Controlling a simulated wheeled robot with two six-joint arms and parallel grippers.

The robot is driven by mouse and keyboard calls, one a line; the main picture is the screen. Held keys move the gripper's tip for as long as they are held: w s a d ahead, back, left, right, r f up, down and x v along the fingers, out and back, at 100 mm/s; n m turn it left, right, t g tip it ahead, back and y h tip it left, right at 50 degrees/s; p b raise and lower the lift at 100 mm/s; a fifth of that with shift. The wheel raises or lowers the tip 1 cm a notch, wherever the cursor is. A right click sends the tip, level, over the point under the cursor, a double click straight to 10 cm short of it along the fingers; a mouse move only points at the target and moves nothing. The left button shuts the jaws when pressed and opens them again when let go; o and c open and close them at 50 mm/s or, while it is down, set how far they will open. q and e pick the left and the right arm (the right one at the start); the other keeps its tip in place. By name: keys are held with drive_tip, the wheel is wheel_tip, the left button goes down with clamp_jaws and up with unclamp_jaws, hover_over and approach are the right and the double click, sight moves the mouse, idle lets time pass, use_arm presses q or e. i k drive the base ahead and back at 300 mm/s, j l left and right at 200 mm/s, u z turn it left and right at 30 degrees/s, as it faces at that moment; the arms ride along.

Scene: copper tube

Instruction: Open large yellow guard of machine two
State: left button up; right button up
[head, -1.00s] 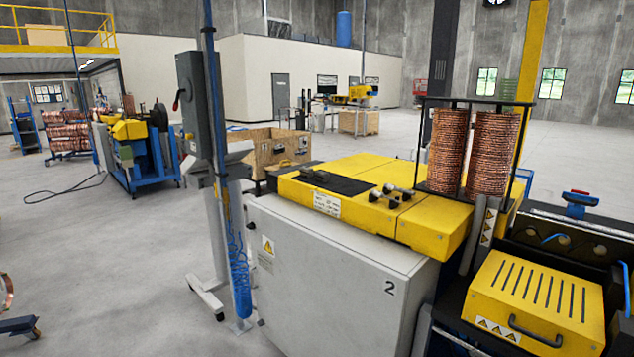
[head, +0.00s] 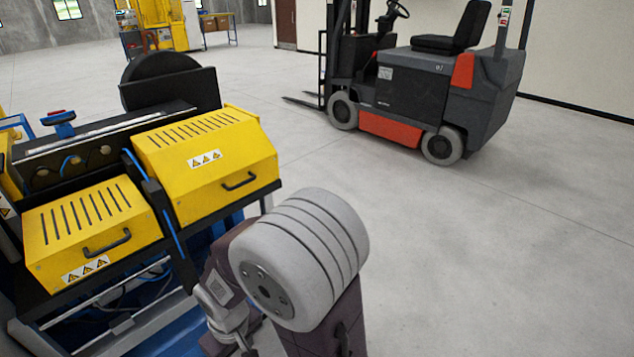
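The large yellow guard (head: 205,160) is down on the machine in the left half of the head view. It has slots on top, a warning label and a black handle (head: 238,181) on its front. A smaller slotted yellow guard (head: 93,228), also down, sits to its left with its own black handle. My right arm stands in front of the machine, folded, close to the large guard's lower front and apart from its handle. Its wrist end (head: 232,315) hangs low; its fingers cannot be made out. My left gripper is not in view.
A grey and orange forklift (head: 420,90) stands at the back right. A large dark wheel (head: 160,68) is behind the large guard. Dark rails and a blue base (head: 170,335) lie below the guards. The grey floor on the right is clear.

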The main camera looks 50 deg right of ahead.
sight(203, 164)
drive_tip(key=z, duration=1.2)
